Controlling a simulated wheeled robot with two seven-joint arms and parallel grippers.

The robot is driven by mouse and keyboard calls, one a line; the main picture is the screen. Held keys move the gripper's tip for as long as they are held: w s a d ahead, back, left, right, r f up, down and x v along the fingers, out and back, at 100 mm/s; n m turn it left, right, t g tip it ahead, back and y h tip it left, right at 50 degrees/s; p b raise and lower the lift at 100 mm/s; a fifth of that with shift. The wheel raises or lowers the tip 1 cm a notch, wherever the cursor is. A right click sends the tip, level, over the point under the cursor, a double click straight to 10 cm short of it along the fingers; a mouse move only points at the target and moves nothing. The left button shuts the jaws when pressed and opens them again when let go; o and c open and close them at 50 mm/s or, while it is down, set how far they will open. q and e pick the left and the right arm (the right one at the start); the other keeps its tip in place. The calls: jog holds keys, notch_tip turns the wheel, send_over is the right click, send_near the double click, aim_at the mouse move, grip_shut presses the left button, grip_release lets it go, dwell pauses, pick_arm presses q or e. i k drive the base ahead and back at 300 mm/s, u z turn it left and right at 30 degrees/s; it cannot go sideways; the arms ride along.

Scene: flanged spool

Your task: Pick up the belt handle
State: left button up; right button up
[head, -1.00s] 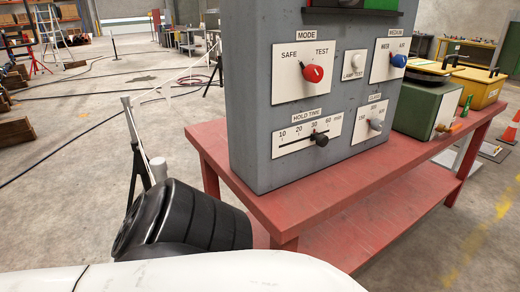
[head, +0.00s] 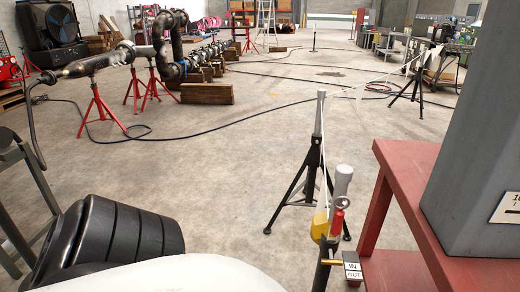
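A thin white belt or line (head: 364,86) runs from a tripod stand at the back right to a grey-tipped post (head: 320,105) on black tripod legs. It continues down to a yellow piece (head: 320,226) on a nearer post. That yellow piece may be the belt handle, but I cannot tell for sure. A red cylinder (head: 337,222) and a light grey post top (head: 342,180) are right beside it. Neither of my grippers is in view, so what they hold is hidden.
A red table (head: 400,165) with a grey cabinet (head: 480,150) stands close on the right. An IN/OUT sign (head: 352,266) is on the near post. Red stands (head: 97,105) hold pipework at the left. Black hoses cross the floor; the middle floor (head: 220,180) is mostly clear.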

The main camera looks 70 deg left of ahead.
aim_at(337, 223)
jog(key=u, duration=3.45)
jog(key=i, duration=2.15)
jog(key=z, duration=2.85)
